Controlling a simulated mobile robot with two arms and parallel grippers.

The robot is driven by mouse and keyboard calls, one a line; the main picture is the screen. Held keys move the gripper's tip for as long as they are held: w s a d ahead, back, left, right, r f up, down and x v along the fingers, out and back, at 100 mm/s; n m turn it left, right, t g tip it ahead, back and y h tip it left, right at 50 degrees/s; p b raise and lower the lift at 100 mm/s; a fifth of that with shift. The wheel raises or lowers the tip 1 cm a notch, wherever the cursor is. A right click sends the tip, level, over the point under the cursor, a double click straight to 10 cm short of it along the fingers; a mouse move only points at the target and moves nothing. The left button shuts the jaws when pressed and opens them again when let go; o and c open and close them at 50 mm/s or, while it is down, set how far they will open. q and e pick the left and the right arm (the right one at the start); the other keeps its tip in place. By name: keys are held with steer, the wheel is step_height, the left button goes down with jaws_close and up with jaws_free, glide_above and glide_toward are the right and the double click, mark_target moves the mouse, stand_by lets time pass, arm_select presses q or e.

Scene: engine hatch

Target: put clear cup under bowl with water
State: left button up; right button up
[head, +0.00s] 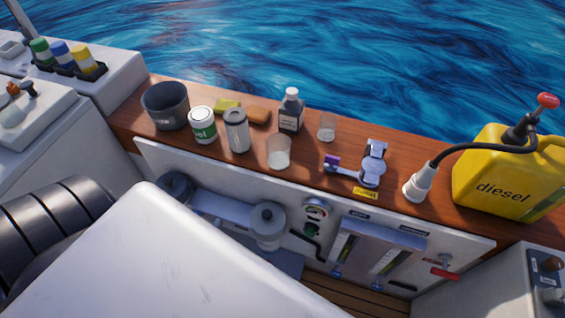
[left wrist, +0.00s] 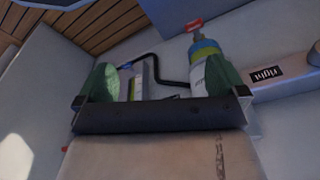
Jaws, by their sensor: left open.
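Two clear cups stand upright on the wooden ledge in the head view: a larger one (head: 278,152) near the front edge and a smaller one (head: 327,127) farther back. Below the ledge, two grey round housings, one at the left (head: 175,187) and one at the middle (head: 268,225), sit on the white panel; I cannot tell which has a bowl with water. My left gripper (left wrist: 162,82) is open, with green fingertips apart, in the left wrist view. Behind its right fingertip is a cylinder (left wrist: 203,55) with a blue-green band and a red top. My right gripper is not in view.
A dark bucket (head: 166,106), a green-labelled can (head: 202,125), a grey can (head: 237,130), a dark bottle (head: 291,112) and a yellow diesel canister (head: 505,180) crowd the ledge (head: 440,222). Water lies beyond it. A black hose (left wrist: 172,82) shows in the left wrist view.

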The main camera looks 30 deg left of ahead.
arm_select(q)
steer(key=w+r+t+b, duration=0.1)
steer(key=w+r+b, duration=0.25)
steer(key=r, duration=0.35)
steer(key=m+t+h+b, duration=0.3)
steer(key=m+t, duration=1.2)
steer(key=m, duration=2.1)
glide_toward(269, 150)
steer(key=w, duration=0.5)
steer(key=w+d, duration=0.1)
steer(key=w, duration=0.1)
steer(key=w+p, duration=0.1)
steer(key=shift+w+d+r, duration=0.15)
steer(key=shift+w+d, duration=0.1)
steer(key=shift+d, duration=0.05)
steer(key=w, duration=0.3)
steer(key=w+p, duration=0.1)
steer(key=w, duration=0.1)
steer(key=shift+d, duration=0.4)
arm_select(e)
step_height(269, 150, down, 6)
steer(key=a, duration=0.2)
steer(key=shift+w+a, duration=0.15)
steer(key=shift+a, duration=0.2)
arm_select(q)
steer(key=shift+c, duration=0.2)
arm_select(e)
steer(key=shift+r, duration=0.1)
